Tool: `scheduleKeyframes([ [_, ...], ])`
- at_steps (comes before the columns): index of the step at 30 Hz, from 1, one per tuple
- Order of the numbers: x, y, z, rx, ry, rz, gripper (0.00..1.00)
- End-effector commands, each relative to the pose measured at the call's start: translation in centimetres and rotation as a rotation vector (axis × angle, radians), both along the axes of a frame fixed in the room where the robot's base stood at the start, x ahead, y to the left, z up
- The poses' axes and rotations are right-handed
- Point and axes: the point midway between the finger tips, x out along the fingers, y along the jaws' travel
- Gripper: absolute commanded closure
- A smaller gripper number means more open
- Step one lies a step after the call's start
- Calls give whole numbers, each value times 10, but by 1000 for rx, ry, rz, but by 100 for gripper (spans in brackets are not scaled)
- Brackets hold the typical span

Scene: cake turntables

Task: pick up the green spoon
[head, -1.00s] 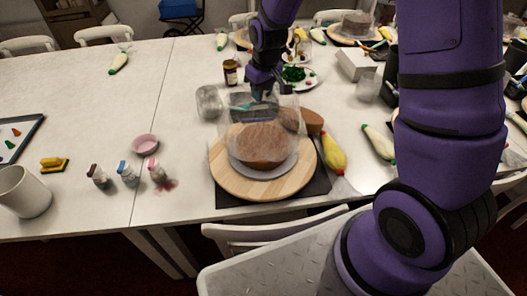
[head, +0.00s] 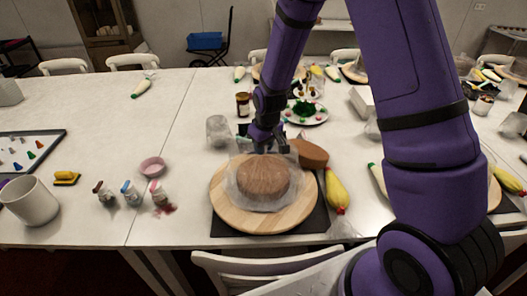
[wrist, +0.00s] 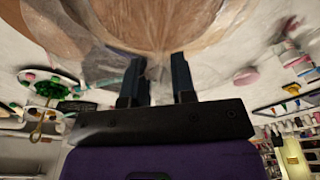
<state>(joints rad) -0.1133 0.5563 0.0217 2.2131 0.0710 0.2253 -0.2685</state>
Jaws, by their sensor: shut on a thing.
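My gripper (head: 266,146) is low over the table, just behind the brown cake (head: 263,178) in the head view. In the wrist view my gripper (wrist: 157,66) has its two dark fingers a little apart, with a pale, see-through thing (wrist: 156,73) between them, at the edge of the cake (wrist: 150,22). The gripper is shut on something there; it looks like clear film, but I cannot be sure. I cannot make out a green spoon in either current view.
The cake sits on a round wooden turntable (head: 222,208) on a dark mat. A clear cup (head: 218,130), a brown loaf-like piece (head: 311,153) and a yellow piping bag (head: 337,190) are close by. A plate with green pieces (head: 304,112) is behind.

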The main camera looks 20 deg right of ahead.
Motion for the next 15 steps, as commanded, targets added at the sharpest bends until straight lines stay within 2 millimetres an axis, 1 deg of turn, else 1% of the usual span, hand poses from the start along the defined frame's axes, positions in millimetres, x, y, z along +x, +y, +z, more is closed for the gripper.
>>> scheduleKeyframes([
  [1,0,0,-9,0,3,-1,100],
  [4,0,0,-19,0,2,-1,100],
  [15,0,0,-23,0,0,0,100],
])
